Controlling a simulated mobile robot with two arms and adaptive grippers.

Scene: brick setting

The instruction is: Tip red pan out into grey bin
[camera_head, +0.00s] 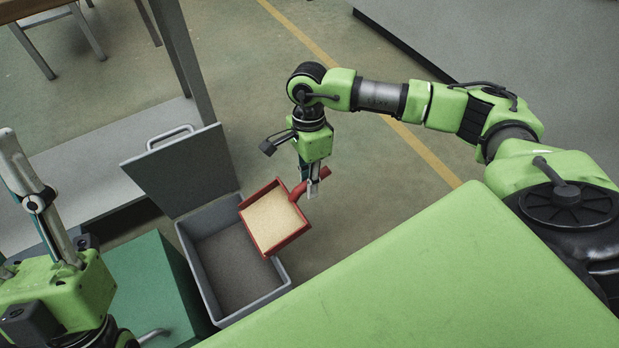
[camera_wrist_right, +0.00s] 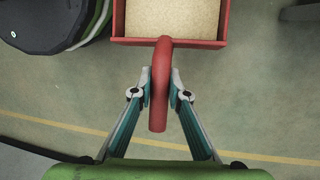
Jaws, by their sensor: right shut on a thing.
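The red pan (camera_head: 262,248) is a square tray with a handle, holding a layer of pale granular material. It is above the right part of the grey bin (camera_head: 186,246), slightly turned, and its right side reaches past the bin's rim. The bin's grey lid stands open at the back, and the visible floor of the bin is bare. My right gripper (camera_head: 313,184) is shut on the pan's handle, which also shows between its fingers in the right wrist view (camera_wrist_right: 160,95). My left gripper (camera_head: 38,200) is at the left edge; its fingertips are not clear.
A green box (camera_head: 150,275) with a metal handle stands left of the bin. A grey bench or shelf (camera_head: 75,165) with a metal post is behind it. Open floor with a yellow line lies behind and right of the pan.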

